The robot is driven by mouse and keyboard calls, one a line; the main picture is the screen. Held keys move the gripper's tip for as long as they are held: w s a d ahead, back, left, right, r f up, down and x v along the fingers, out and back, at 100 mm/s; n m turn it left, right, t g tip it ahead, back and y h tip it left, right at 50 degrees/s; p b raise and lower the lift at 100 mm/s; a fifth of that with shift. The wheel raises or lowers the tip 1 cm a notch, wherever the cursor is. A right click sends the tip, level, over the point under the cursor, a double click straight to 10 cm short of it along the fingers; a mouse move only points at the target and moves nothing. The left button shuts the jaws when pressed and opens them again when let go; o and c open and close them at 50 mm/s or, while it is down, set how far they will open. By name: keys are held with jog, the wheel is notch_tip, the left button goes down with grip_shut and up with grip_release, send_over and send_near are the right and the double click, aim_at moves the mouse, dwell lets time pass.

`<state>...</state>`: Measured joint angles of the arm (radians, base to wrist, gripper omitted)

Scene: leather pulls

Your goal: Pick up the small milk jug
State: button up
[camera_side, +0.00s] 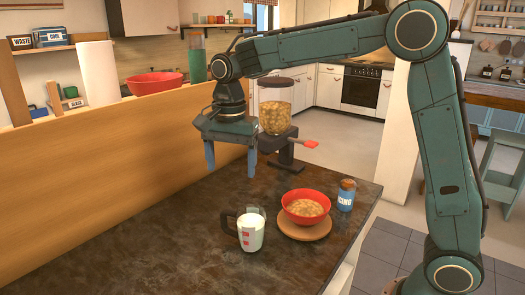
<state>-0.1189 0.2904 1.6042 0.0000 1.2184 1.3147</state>
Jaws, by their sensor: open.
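The small milk jug (250,231) stands upright on the dark counter. It is clear with a dark handle on its left side and holds white milk. There are red marks on its front. My gripper (231,170) is above the counter, behind the jug and a little to its left. Its two fingers point down, spread apart, with nothing between them. The gripper is clear of the jug.
A red bowl of cereal (305,206) sits on a round wooden board (304,231) just right of the jug. A cereal dispenser (275,112) stands behind my gripper. The counter (130,245) is bare at the left.

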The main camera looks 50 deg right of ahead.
aim_at(230, 210)
jog(key=shift+m, duration=0.4)
jog(key=shift+w+a+f, duration=0.1)
jog(key=shift+w+f, duration=0.15)
jog(key=shift+f, duration=1.4)
jog(key=shift+w+a+f, duration=0.1)
jog(key=shift+w+f, duration=0.15)
jog(key=shift+f, duration=1.4)
jog(key=shift+w+a+f, duration=0.1)
jog(key=shift+w+f, duration=0.15)
jog(key=shift+f, duration=1.4)
jog(key=shift+f, duration=0.1)
jog(key=shift+s+d+f, duration=0.1)
jog(key=shift+s+f, duration=0.05)
jog(key=shift+f, duration=1.1)
jog(key=shift+s+f, duration=0.15)
jog(key=shift+f, duration=1.1)
jog(key=c, duration=1.4)
